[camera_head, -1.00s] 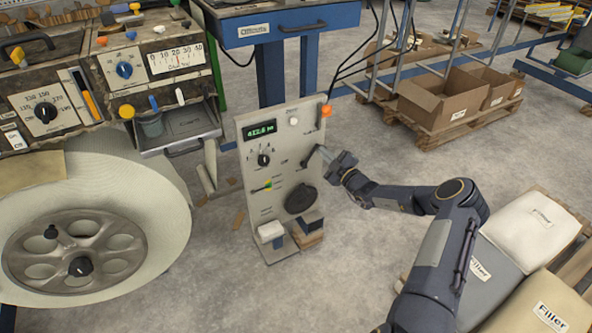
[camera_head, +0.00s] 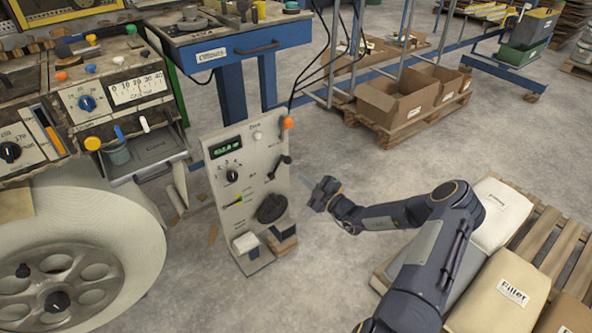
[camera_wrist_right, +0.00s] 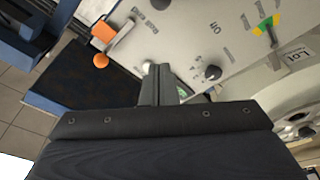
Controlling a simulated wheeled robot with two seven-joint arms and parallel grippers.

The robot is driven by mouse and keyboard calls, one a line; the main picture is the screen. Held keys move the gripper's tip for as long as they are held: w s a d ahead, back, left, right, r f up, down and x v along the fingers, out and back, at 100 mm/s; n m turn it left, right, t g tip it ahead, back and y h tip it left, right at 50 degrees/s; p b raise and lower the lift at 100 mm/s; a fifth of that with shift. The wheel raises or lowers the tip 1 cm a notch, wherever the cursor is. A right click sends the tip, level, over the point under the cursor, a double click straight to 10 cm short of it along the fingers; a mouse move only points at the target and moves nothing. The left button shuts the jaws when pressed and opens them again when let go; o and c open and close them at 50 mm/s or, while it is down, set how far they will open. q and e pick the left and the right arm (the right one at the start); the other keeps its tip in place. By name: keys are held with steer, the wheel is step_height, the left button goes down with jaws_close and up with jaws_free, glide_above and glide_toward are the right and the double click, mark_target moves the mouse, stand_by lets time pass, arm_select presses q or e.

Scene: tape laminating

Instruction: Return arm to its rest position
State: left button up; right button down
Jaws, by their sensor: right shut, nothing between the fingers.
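My right arm reaches in from the lower right of the head view. Its gripper (camera_head: 325,191) is shut and empty, a little to the right of the upright control panel (camera_head: 238,157) and apart from it. The panel carries a green display (camera_head: 227,147), a dark knob (camera_head: 232,175), a black lever (camera_head: 284,163) and an orange knob (camera_head: 288,122). In the right wrist view the closed fingers (camera_wrist_right: 159,82) point toward the panel face, with the orange part (camera_wrist_right: 103,32) at upper left. My left gripper is not in view.
A large roll (camera_head: 110,215) and a worn control console (camera_head: 100,95) stand at the left. A blue workbench (camera_head: 235,45) is behind the panel. Cardboard boxes (camera_head: 395,100) sit on a pallet at the back. Filler bags (camera_head: 510,290) lie at the lower right.

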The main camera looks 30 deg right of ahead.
steer(key=shift+s+d+f, duration=0.1)
steer(key=shift+s+d, duration=0.05)
steer(key=shift+s, duration=0.4)
steer(key=s+a+r+n+g+y, duration=0.3)
steer(key=a+r+n+g+y, duration=0.4)
steer(key=a+r+n, duration=0.85)
steer(key=s+a+r+n+g, duration=0.2)
steer(key=s+a+n+g, duration=0.55)
steer(key=n, duration=0.95)
steer(key=s+d+r+n+t+h, duration=0.15)
steer(key=s+n+h, duration=0.55)
steer(key=s+n, duration=1.7)
step_height(320, 180, up, 15)
steer(key=p, duration=1.4)
steer(key=shift+n+h+p, duration=0.3)
steer(key=shift+n+p, duration=0.1)
steer(key=shift+n, duration=0.05)
